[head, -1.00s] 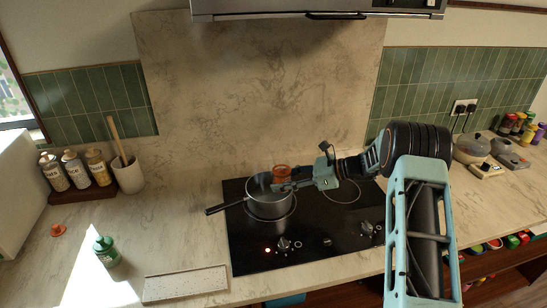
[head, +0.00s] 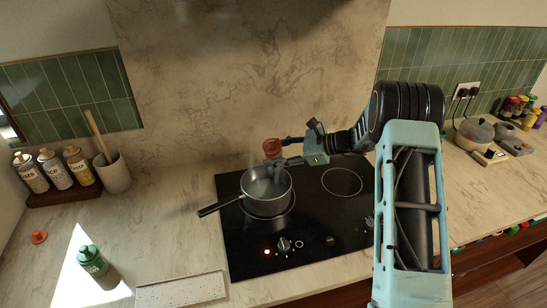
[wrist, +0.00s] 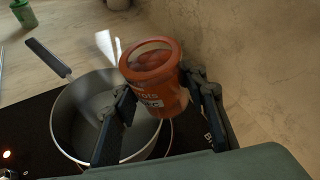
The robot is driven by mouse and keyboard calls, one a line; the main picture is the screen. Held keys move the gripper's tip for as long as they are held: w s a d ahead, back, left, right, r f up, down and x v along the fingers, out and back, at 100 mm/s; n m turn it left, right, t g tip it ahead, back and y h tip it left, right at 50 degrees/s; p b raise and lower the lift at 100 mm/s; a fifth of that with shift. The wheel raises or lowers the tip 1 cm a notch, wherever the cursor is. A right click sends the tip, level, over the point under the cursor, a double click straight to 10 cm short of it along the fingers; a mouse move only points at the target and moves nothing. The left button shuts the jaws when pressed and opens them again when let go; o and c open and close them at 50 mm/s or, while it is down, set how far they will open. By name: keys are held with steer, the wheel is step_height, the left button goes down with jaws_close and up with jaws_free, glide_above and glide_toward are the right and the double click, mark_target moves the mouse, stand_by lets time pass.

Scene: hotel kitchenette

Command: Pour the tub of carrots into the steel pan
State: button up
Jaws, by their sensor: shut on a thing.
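An orange tub of carrots (wrist: 150,88) is held between the two fingers of my gripper (wrist: 160,105), with orange contents visible at its round top. In the head view the tub (head: 272,149) is above the far right rim of the steel pan (head: 266,200), and my gripper (head: 282,160) is shut on it from the right. The tub looks close to upright, with a slight tilt. The steel pan also shows in the wrist view (wrist: 75,125), to the left of and below the tub. Its visible inside looks empty, and its right part is hidden behind a finger.
The pan stands on a black hob (head: 330,215), its handle (head: 220,206) pointing left. A green bottle (head: 92,261), an orange lid (head: 39,237), a pale board (head: 180,290) and a utensil crock (head: 113,172) are on the left counter. A lidded pot (head: 474,132) stands far right.

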steer(key=shift+w+d+n+t+b, duration=0.1)
steer(key=shift+w+n+t+b, duration=0.25)
steer(key=shift+n+t+b, duration=0.95)
steer(key=shift+g+b, duration=0.4)
steer(key=shift+b, duration=0.55)
steer(key=n+t+b, duration=0.1)
steer(key=n+b, duration=0.1)
steer(key=b, duration=0.4)
steer(key=shift+w+t+h, duration=0.15)
steer(key=shift+t+h, duration=0.25)
steer(key=n+t+b, duration=0.1)
steer(key=b, duration=0.3)
steer(key=shift+f, duration=0.2)
steer(key=n+b, duration=0.1)
steer(key=b, duration=0.3)
steer(key=n+t+b, duration=0.1)
steer(key=b, duration=0.7)
steer(key=shift+s+f+n, duration=0.25)
steer(key=shift+f+n, duration=0.05)
steer(key=shift+n, duration=0.1)
steer(key=n+b, duration=0.1)
steer(key=b, duration=0.4)
steer(key=r+n+t+y+b, duration=0.1)
steer(key=b, duration=0.4)
steer(key=s+n+t+b, duration=0.1)
steer(key=b, duration=0.4)
steer(key=shift+s+a+r+n, duration=0.1)
steer(key=shift+a+r+n, duration=0.1)
steer(key=shift+r+n, duration=0.15)
